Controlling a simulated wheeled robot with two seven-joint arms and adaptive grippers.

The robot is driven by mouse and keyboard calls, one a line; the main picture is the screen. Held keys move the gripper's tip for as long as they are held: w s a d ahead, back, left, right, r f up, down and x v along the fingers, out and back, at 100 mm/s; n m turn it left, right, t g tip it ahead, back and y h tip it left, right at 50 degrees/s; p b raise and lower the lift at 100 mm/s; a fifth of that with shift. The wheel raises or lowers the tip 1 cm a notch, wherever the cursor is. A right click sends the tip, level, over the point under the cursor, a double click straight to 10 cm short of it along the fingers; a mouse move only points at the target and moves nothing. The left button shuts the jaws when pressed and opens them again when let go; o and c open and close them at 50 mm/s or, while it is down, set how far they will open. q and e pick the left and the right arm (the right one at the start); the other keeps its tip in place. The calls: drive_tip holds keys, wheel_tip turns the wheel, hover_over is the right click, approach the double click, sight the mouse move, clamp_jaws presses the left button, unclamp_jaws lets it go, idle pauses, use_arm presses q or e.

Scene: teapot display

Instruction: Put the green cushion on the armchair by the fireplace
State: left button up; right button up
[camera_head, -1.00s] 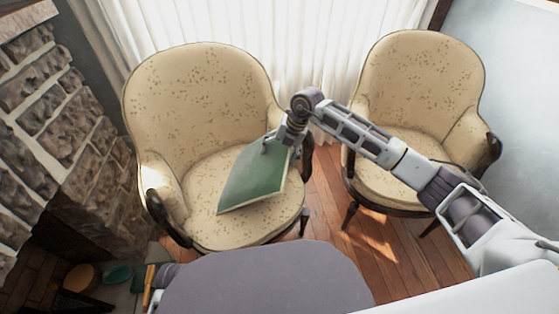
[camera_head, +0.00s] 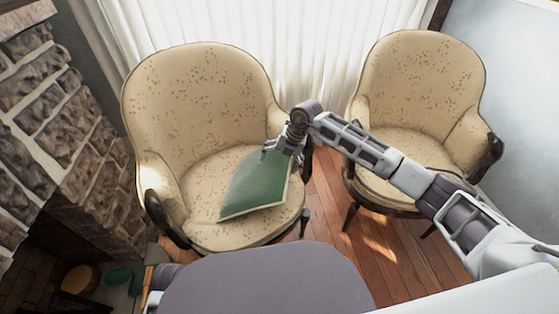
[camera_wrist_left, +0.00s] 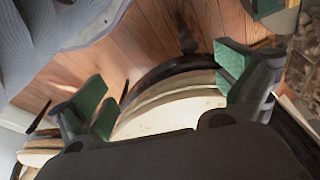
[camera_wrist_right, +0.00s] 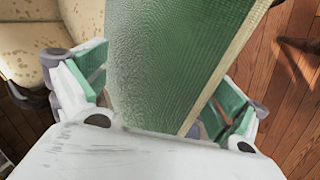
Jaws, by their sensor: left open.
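The green cushion (camera_head: 257,187) with cream edging leans on the seat of the cream patterned armchair (camera_head: 200,95) beside the stone fireplace (camera_head: 75,130). Its lower edge is near the seat front. My right gripper (camera_head: 279,150) is at the cushion's upper right end. In the right wrist view its fingers are spread wide on either side of the cushion (camera_wrist_right: 165,60), so it is open. My left gripper (camera_wrist_left: 165,88) is open and empty in the left wrist view, above a chair's rounded edge and the wood floor. Its fingers are not clear in the head view.
A second matching armchair (camera_head: 420,90) stands to the right, partly behind my right arm. White curtains (camera_head: 310,50) hang behind. Wood floor (camera_head: 330,215) shows between the chairs.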

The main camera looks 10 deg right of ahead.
drive_tip(key=shift+r, duration=0.15)
drive_tip(key=shift+d+r, duration=0.15)
drive_tip(key=shift+r, duration=0.3)
drive_tip(key=p+v, duration=0.2)
drive_tip(key=v, duration=0.7)
drive_tip(key=shift+r, duration=0.1)
use_arm(q)
drive_tip(key=shift+s+a+f+g+p, duration=0.1)
drive_tip(key=shift+s+a+f, duration=0.05)
drive_tip(key=shift+f, duration=0.4)
drive_tip(key=shift+s+a+f+g+p, duration=0.1)
drive_tip(key=shift+f, duration=0.5)
drive_tip(key=shift+s+a+f+g+p, duration=0.1)
drive_tip(key=shift+s+a+f, duration=0.05)
drive_tip(key=shift+f, duration=0.4)
use_arm(e)
drive_tip(key=shift+v, duration=0.9)
